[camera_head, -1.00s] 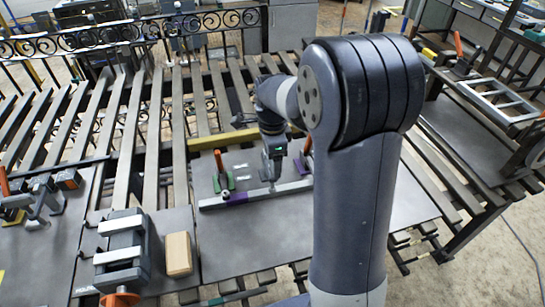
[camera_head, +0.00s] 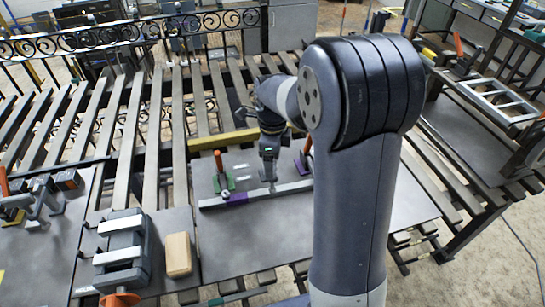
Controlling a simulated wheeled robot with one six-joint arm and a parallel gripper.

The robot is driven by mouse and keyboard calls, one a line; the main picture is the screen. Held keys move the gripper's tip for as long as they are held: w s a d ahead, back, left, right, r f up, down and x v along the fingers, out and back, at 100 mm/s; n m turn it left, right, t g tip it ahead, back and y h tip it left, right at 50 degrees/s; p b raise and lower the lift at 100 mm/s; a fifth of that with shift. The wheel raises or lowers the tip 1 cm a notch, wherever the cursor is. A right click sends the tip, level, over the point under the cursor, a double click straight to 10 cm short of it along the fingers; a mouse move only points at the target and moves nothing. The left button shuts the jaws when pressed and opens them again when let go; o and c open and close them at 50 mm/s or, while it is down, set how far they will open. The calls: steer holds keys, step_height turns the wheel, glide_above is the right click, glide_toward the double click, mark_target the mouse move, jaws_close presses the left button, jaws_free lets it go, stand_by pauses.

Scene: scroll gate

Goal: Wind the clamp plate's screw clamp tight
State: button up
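The clamp plate (camera_head: 255,228) is a grey plate in the middle of the slatted bench. A grey flat bar (camera_head: 292,187) lies across it, with a purple patch near its left end. Another orange-handled clamp on a purple base (camera_head: 304,161) stands at the right. My gripper (camera_head: 268,184) points down at the bar's middle, between these clamps. Its fingers are small and dark. The screw clamp cannot be made out and may be hidden by my gripper or arm.
A grey vise (camera_head: 123,252) and a tan block (camera_head: 178,254) stand to the left. More orange-handled clamps (camera_head: 40,192) are at the far left. A yellow bar (camera_head: 222,140) lies behind the plate. A scrolled iron gate (camera_head: 130,35) stands at the back.

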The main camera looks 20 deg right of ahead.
steer(key=o, duration=1)
steer(key=shift+r, duration=0.1)
step_height(320, 180, up, 11)
steer(key=shift+f+b, duration=0.15)
steer(key=shift+b, duration=0.35)
step_height(320, 180, down, 11)
steer(key=shift+r+p, duration=0.1)
steer(key=shift+p, duration=0.4)
steer(key=shift+n, duration=0.3)
